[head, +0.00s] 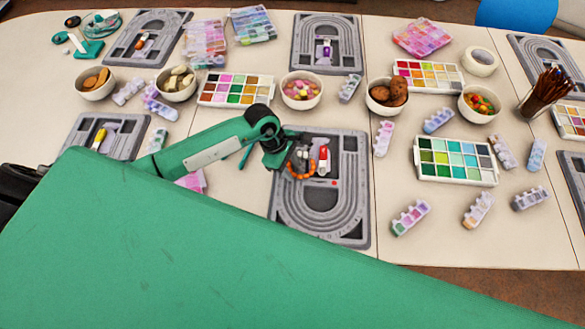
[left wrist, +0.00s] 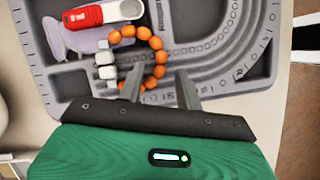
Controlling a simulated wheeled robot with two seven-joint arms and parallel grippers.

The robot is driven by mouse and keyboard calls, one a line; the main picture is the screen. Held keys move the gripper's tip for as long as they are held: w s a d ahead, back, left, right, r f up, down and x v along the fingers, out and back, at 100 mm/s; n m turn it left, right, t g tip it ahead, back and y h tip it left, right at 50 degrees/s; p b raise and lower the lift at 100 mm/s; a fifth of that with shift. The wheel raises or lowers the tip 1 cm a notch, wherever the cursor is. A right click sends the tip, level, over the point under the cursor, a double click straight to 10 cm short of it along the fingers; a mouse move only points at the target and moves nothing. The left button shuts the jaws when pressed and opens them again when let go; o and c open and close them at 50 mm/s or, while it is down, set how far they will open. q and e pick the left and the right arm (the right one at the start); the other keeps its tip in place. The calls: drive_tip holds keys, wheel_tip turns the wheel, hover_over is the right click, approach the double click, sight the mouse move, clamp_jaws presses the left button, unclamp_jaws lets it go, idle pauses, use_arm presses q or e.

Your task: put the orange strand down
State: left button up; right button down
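The orange strand (head: 301,170) is a loop of round orange beads with a few pale cube beads. It is at the upper left part of the grey bead board (head: 350,236). In the left wrist view the strand (left wrist: 157,58) appears to rest over the board's compartments, though I cannot tell if every bead touches. My left gripper (left wrist: 158,84) is open, its fingertips apart, with the near side of the loop at and between them. In the head view the left gripper (head: 297,147) is above the board's upper left corner. My right gripper is not in view.
A red and white item (left wrist: 100,14) lies in a board compartment beside the strand. Beyond the board are a bowl of colourful beads (head: 301,104) and a bead tray (head: 236,103). To the right stands a green-toned tray (head: 455,181). A large green surface hides the near table.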

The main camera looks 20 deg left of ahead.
use_arm(q)
drive_tip(key=b+v, duration=0.2)
drive_tip(key=v, duration=0.9)
